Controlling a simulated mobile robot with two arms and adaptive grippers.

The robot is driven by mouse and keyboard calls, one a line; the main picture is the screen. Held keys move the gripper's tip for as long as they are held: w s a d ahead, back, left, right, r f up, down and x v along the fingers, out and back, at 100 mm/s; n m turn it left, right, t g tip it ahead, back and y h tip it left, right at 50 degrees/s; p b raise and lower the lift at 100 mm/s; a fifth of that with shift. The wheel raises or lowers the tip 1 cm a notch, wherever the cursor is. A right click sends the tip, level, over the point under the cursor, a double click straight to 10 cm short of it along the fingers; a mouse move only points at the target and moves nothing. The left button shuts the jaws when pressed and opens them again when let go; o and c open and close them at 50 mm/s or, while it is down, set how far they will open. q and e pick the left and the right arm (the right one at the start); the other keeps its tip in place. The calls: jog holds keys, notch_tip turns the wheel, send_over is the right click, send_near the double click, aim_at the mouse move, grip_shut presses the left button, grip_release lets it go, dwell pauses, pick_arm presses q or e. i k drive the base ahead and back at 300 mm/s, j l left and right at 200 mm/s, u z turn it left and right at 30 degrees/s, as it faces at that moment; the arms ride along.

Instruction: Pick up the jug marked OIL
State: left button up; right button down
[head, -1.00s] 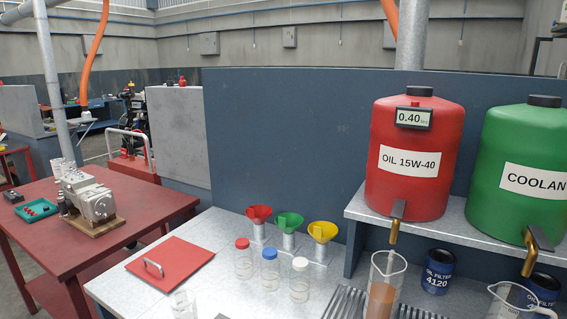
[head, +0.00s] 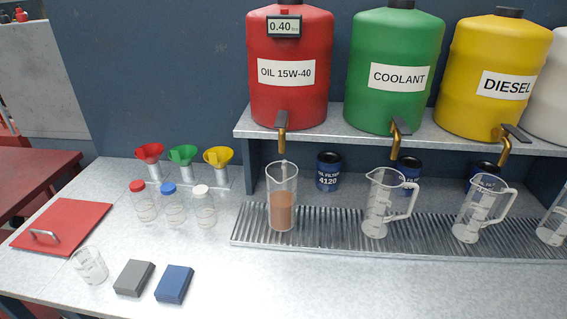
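A clear jug (head: 283,205) with brown liquid in its lower part stands upright on the ribbed metal drip tray (head: 335,243). It is under the brass tap (head: 282,135) of the red tank (head: 290,95) labelled OIL 15W-40. No OIL marking can be read on the jug itself, and its handle is not clearly seen. Two clear empty jugs stand to its right, one below the green COOLANT tank (head: 396,105) and one below the yellow DIESEL tank (head: 490,110). Neither of my grippers shows in this view.
Blue oil filter cans (head: 329,172) stand behind the jugs under the shelf (head: 345,118). To the left are capped bottles (head: 173,207), coloured funnels (head: 183,157), a beaker (head: 90,266), a grey block (head: 134,279), a blue block (head: 174,284) and a red lid (head: 62,228). The bench front is clear.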

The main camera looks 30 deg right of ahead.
aim_at(281, 176)
jog(key=i+j+z, duration=0.15)
jog(key=j+z, duration=0.15)
jog(key=j, duration=0.2)
jog(key=i+j+z, duration=0.1)
jog(key=j+z, duration=0.25)
jog(key=j, duration=0.15)
jog(key=j+z, duration=0.3)
jog(key=j, duration=0.2)
